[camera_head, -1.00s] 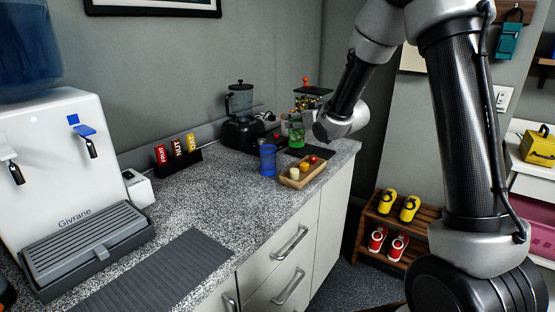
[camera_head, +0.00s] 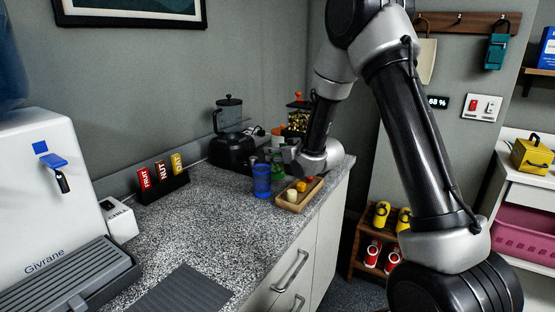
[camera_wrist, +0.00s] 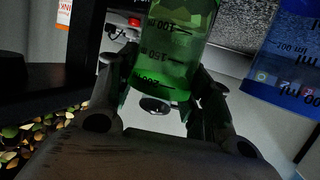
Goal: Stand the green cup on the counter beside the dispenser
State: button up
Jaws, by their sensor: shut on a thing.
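The green cup (camera_head: 278,158) is a translucent cup with volume marks, at the far end of the speckled counter (camera_head: 205,225). In the wrist view the green cup (camera_wrist: 175,40) sits between the fingers of my gripper (camera_wrist: 163,78), which is shut on it. My arm partly hides the cup in the head view, and I cannot tell whether its base touches the counter. The white dispenser (camera_head: 60,185), marked Givrane, stands at the left with a blue-levered tap and a grey drip tray (camera_head: 70,280).
A blue cup (camera_head: 262,182) stands close beside the green one; it also shows in the wrist view (camera_wrist: 285,65). A wooden tray (camera_head: 291,207) with small items, a black blender (camera_head: 230,140) and a bar holder (camera_head: 165,192) are nearby. A grey mat (camera_head: 185,294) lies bare near the dispenser.

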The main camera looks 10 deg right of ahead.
notch_tip(320, 180, down, 2)
jog(key=shift+f, duration=0.1)
jog(key=o, duration=1.4)
jog(key=shift+c, duration=0.2)
